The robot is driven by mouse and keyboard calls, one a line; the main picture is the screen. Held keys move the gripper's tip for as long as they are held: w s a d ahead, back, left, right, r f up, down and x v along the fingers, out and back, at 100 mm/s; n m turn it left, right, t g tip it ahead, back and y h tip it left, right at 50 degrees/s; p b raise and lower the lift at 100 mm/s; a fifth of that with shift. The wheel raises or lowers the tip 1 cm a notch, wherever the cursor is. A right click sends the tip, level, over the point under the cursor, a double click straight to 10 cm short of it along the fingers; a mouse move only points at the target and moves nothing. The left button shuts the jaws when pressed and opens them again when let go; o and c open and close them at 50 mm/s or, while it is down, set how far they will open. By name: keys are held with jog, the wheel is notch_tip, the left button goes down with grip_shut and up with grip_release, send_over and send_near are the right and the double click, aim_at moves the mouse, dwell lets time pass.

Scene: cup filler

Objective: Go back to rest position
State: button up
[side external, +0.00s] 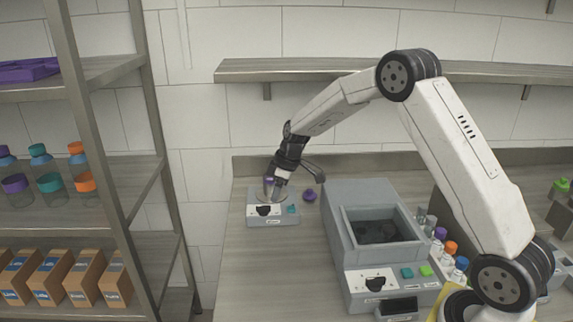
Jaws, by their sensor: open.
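My gripper (276,186) reaches down over a small grey device (286,219) at the back left of the counter. The device has a black knob and a teal button on its front. The gripper's jaws are open. Something purple (269,181) shows close by the fingers. I cannot tell whether the fingers touch it or the device. My arm arches from the right side over the counter to this spot.
A larger grey machine (350,235) with an open dark basin stands right of the gripper. A loose purple piece (309,195) lies behind the small device. Several capped bottles (450,248) stand right of the machine. A wall shelf (300,70) runs above; a rack (110,75) stands left.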

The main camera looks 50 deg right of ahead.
jog(key=s+a+m+h, duration=0.1)
jog(key=s+a+m, duration=0.2)
jog(key=s, duration=0.9)
jog(key=s+a+r+m+h, duration=0.1)
jog(key=s+a+m, duration=0.2)
jog(key=s, duration=1)
jog(key=a, duration=0.3)
jog(key=shift+s+a+r+m, duration=0.2)
jog(key=shift+s+a+m, duration=0.05)
jog(key=shift+a+m, duration=0.15)
